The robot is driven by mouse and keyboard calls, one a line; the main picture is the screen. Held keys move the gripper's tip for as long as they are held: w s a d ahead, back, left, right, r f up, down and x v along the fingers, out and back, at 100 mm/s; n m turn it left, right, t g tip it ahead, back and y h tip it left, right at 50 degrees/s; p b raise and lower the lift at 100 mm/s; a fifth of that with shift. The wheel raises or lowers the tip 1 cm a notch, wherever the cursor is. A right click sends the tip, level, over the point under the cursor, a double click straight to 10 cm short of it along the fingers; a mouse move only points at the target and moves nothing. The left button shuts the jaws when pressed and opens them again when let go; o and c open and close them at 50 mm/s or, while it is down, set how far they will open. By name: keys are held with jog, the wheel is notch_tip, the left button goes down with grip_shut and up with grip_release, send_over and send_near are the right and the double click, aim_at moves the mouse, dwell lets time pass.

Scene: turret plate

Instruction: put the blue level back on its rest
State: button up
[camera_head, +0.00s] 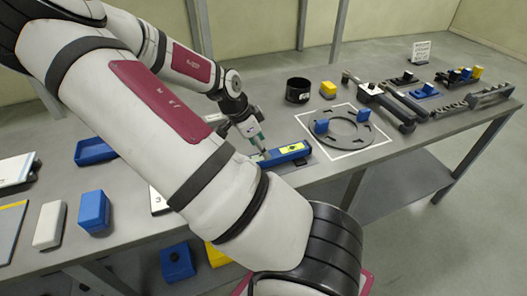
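The blue level (292,149), a bar with a yellow-green patch on top, lies near the table's front edge, left of the grey ring plate. My gripper (262,152) points down at the level's left end. Its fingertips are small and partly hidden by my arm, so I cannot tell if they touch or grip the level. A dark grey pad (311,160) shows beside and under the level; I cannot tell if this is its rest. My arm hides the area to the left of the level.
The grey ring plate (342,141) with two blue blocks lies in a white-outlined square. A black cup (298,90) and yellow block (328,89) stand behind it. Tools crowd the right. A blue tray (95,152) and blue box (93,211) are at left.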

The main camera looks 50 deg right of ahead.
jog(key=v, duration=0.8)
jog(key=a+r+n+t+y, duration=0.25)
jog(key=a+n, duration=0.35)
jog(key=a, duration=0.3)
jog(key=a+r+n+t+y, duration=0.1)
jog(key=a+r+n+y, duration=0.3)
jog(key=a, duration=0.5)
jog(key=s+a+r+n+t+h, duration=0.1)
jog(key=s+a+r+n+t, duration=0.1)
jog(key=s+a+r+n, duration=0.2)
jog(key=s+a+r+n+t+h, duration=0.1)
jog(key=s+a+r+n, duration=0.3)
jog(key=r+n, duration=0.5)
jog(key=shift+s+a+r+n+t+h, duration=0.35)
jog(key=shift+s+n+t, duration=0.25)
jog(key=shift+s+t, duration=0.05)
